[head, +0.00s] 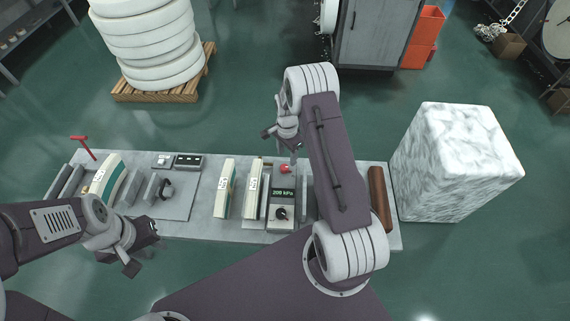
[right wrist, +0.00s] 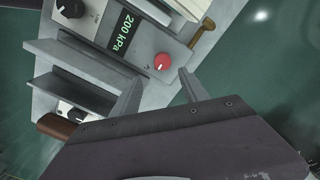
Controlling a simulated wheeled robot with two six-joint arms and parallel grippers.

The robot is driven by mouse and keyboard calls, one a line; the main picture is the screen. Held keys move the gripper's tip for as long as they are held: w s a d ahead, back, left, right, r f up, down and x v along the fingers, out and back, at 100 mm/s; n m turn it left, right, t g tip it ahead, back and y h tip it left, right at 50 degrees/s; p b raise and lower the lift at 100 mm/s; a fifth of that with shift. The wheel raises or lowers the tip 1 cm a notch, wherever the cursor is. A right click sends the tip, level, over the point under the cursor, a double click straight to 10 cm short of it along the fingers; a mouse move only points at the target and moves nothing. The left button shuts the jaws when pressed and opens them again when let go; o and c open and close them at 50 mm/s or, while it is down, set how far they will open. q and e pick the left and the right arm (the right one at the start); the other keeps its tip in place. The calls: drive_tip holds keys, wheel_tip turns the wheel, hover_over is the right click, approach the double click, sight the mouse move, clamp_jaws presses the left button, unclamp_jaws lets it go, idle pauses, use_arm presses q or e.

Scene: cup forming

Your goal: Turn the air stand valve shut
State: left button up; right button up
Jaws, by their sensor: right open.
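The grey air stand (head: 272,226) carries a lit "200 kPa" display (head: 283,192), a black dial knob (head: 281,213) and a round red knob (head: 285,169). The right wrist view also shows the display (right wrist: 122,33), the black knob (right wrist: 70,8) and the red knob (right wrist: 162,62). My right gripper (head: 283,146) is open. In the right wrist view its fingertips (right wrist: 162,72) lie on either side of the line to the red knob, with nothing gripped. Contact cannot be told. My left gripper (head: 146,248) looks open and empty at the bench's front left.
The bench (head: 190,229) holds cream upright blocks (head: 225,190), a small switch box (head: 187,161) and a brown roll (head: 379,197). A red T-handle (head: 82,148) stands at its left end. A marbled white block (head: 455,160) stands right of it. The floor in front is clear.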

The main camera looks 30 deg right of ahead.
sight(284, 167)
drive_tip(key=f, duration=0.1)
drive_tip(key=a+f+p, duration=0.1)
drive_tip(key=f, duration=0.3)
drive_tip(key=shift+w+a+f, duration=0.2)
drive_tip(key=shift+w+a, duration=0.05)
drive_tip(key=shift+w, duration=0.15)
drive_tip(key=shift+d+f+p, duration=0.25)
drive_tip(key=shift+f+p, duration=0.15)
drive_tip(key=shift+f, duration=0.55)
drive_tip(key=shift+s+d+f, duration=0.2)
drive_tip(key=shift+w+a, duration=0.1)
drive_tip(key=shift+a, duration=0.1)
drive_tip(key=shift+c, duration=1.2)
drive_tip(key=c, duration=0.5)
clamp_jaws()
use_arm(q)
drive_tip(key=shift+w+a+r, duration=0.3)
drive_tip(key=shift+a+r, duration=0.2)
drive_tip(key=shift+r, duration=0.35)
